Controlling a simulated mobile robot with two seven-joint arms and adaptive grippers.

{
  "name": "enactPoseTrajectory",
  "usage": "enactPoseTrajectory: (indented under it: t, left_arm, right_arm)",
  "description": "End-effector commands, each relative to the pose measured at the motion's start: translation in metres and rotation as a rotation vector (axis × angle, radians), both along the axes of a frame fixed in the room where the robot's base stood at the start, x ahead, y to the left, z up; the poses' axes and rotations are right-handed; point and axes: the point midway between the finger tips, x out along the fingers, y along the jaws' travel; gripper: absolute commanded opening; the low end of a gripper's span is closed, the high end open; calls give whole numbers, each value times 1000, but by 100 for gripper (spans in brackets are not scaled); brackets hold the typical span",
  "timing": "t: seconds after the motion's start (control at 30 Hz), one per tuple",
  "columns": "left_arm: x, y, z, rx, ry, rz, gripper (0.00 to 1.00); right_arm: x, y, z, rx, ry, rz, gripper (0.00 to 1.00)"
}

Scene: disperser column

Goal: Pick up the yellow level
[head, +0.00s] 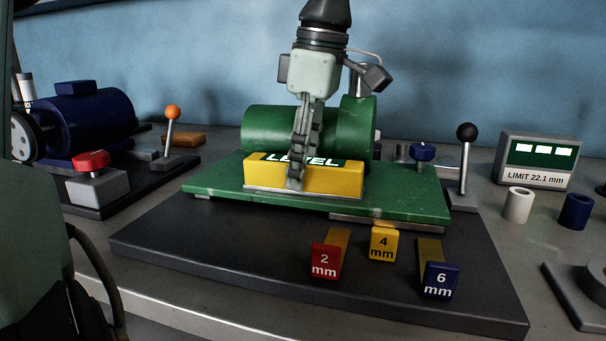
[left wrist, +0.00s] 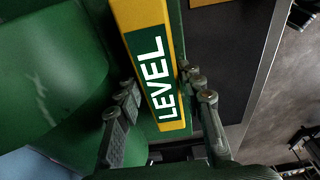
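The yellow level (head: 347,181), with a green label reading LEVEL, lies on the green base plate (head: 400,204) in front of a green cylinder (head: 262,127). My left gripper (head: 297,180) points down over the level's middle, one finger across its front face. In the left wrist view, the level (left wrist: 138,16) runs between the two fingers of the left gripper (left wrist: 158,85). Narrow gaps seem to show beside it, so the fingers look open around it; contact at the tips is hard to tell. My right gripper is not in view.
A black-knobbed lever (head: 466,160) and a display box (head: 538,160) are right. A blue motor (head: 88,122) and red button (head: 92,161) are left.

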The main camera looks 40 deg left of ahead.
Motion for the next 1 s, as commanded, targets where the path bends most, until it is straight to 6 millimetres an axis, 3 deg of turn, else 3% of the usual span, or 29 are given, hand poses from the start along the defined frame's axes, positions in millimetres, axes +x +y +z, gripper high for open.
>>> enactPoseTrajectory:
  t: [0.03,0.27,0.67,0.93,1.0]
  left_arm:
    - [0,0,0,0,0,0,28]
    - [0,0,0,0,0,0,0]
    - [0,0,5,1,-2,0,0]
    - [1,0,41,2,-3,-1,0]
    - [-10,6,49,-2,-5,-2,0]
  right_arm:
    - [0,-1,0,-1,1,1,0]
    - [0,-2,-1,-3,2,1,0]
    - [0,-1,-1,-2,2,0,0]
    - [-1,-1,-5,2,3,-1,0]
    - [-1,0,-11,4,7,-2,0]
